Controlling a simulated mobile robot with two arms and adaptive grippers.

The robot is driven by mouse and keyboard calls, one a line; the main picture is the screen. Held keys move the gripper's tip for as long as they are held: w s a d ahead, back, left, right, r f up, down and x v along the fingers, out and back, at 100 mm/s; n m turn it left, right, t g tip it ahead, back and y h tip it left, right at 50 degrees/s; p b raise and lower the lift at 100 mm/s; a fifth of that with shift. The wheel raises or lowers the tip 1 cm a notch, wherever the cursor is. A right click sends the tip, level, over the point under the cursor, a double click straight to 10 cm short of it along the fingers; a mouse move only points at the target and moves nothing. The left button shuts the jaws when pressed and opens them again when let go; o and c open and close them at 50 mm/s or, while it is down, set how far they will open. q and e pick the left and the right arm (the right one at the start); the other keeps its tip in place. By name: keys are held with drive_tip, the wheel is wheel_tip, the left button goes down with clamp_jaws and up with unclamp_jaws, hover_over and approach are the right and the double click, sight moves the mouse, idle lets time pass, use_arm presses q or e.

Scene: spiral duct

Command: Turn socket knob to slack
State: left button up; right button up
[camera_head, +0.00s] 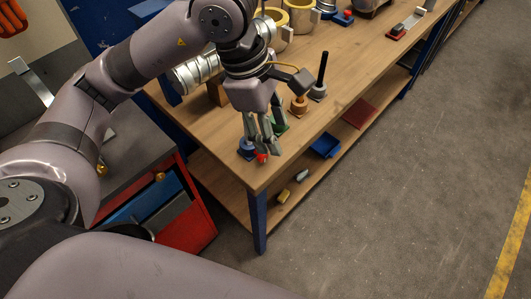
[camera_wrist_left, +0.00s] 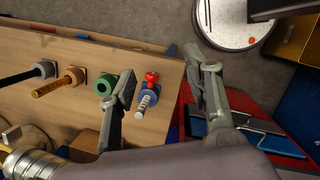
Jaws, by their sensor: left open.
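The socket at the near corner of the wooden bench has a blue base (camera_head: 246,149) and a red knob (camera_head: 262,158). In the left wrist view, the red knob (camera_wrist_left: 151,77) sits beside the blue base (camera_wrist_left: 151,88), with a ribbed silver rod (camera_wrist_left: 145,103) sticking out. My left gripper (camera_head: 263,145) is over this corner with its fingers apart. In the wrist view the knob shows between the open fingers (camera_wrist_left: 162,65), closer to the left finger. I cannot tell whether a finger touches it. My right gripper is out of view.
Beside the blue socket stand a green socket (camera_wrist_left: 105,84), a brown one with a brass-coloured rod (camera_wrist_left: 71,78) and a grey one with a black rod (camera_head: 320,82). A silver spiral duct (camera_head: 196,72) lies behind my wrist. A red drawer cabinet (camera_head: 190,222) stands left of the bench.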

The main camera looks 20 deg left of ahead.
sight(264, 155)
use_arm(q)
drive_tip(key=w+a+m+y, duration=0.2)
drive_tip(key=a+m, duration=0.3)
drive_tip(key=shift+t, duration=0.4)
drive_tip(key=f, duration=0.5)
drive_tip(key=w+d+f, duration=0.1)
drive_tip(key=f, duration=0.5)
drive_tip(key=w+f, duration=0.1)
drive_tip(key=f, duration=0.5)
drive_tip(key=shift+w+d+p, duration=0.15)
drive_tip(key=shift+p, duration=0.2)
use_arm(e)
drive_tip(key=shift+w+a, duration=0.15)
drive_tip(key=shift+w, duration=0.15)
use_arm(q)
drive_tip(key=shift+c, duration=0.5)
clamp_jaws()
